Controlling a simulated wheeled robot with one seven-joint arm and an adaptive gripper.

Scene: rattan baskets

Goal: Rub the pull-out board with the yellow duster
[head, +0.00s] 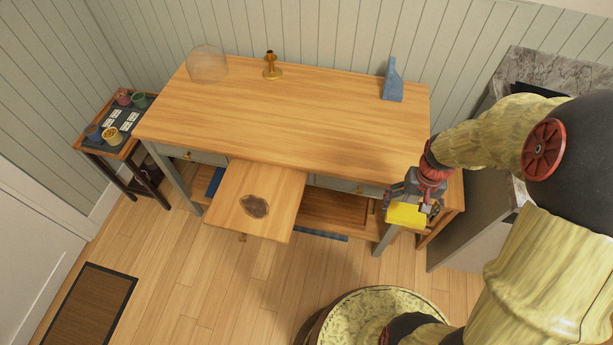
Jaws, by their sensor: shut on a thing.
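The pull-out board (275,190) sticks out from the front of the wooden table. It is bare wood with a dark brown stain (254,206) near its front edge. My gripper (418,205) is to the right of the board, near the table's front right corner. It is shut on the yellow duster (405,215), which hangs below it, apart from the board. The fingertips are partly hidden by the duster and the gripper body.
A small side table (128,150) with cups stands left. A dark mat (88,305) lies on the floor. The space before the board looks clear.

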